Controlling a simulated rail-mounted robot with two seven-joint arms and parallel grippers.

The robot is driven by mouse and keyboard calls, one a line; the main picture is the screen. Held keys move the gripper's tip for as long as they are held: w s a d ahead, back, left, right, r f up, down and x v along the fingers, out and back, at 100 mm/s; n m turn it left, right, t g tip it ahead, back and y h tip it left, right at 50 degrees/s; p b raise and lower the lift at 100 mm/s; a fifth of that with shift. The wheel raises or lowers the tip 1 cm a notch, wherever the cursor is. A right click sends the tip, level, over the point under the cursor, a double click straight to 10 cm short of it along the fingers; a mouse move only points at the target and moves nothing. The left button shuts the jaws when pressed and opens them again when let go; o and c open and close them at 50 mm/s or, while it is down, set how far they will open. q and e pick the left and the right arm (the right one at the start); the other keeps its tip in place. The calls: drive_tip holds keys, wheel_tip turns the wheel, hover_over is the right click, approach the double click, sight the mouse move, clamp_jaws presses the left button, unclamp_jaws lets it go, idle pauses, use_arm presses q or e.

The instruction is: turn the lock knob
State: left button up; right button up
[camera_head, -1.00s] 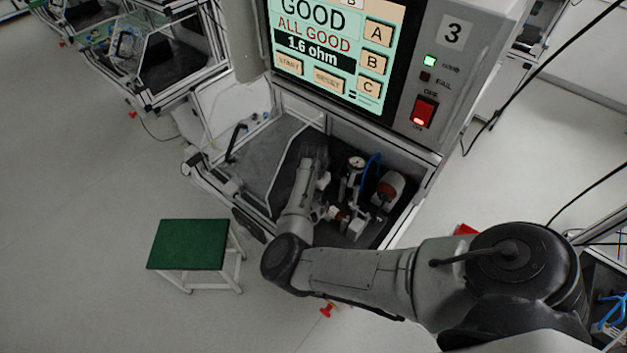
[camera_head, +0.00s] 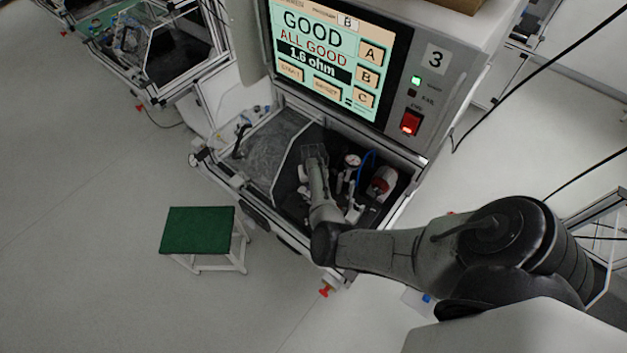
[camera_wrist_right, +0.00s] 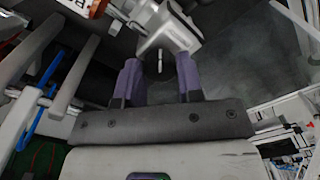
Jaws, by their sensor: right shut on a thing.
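My right arm reaches from the right into the bay under the test screen in the head view. Its gripper (camera_head: 314,156) is small and dark there, and the fingertips are hard to make out. In the right wrist view the two purple fingers of my right gripper (camera_wrist_right: 159,64) stand apart, at either side of the lower end of a light grey part (camera_wrist_right: 168,28). I take this part to be the lock knob, but its shape is only partly seen. A thin pin (camera_wrist_right: 160,62) shows between the fingers. My left gripper is not in view.
The screen (camera_head: 330,57) reads GOOD, ALL GOOD, 1.6 ohm; a green lamp (camera_head: 416,80) is lit. A gauge (camera_head: 352,161) and a red-and-white part (camera_head: 383,183) stand close right of my gripper. A green-topped stool (camera_head: 198,230) stands on open floor.

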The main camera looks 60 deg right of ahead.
drive_tip(key=shift+n, duration=0.4)
drive_tip(key=o, duration=0.9)
drive_tip(key=shift+r+p, duration=0.25)
drive_tip(key=shift+p, duration=0.05)
wheel_tip(320, 180, up, 13)
drive_tip(key=shift+r, duration=0.2)
idle(0.4)
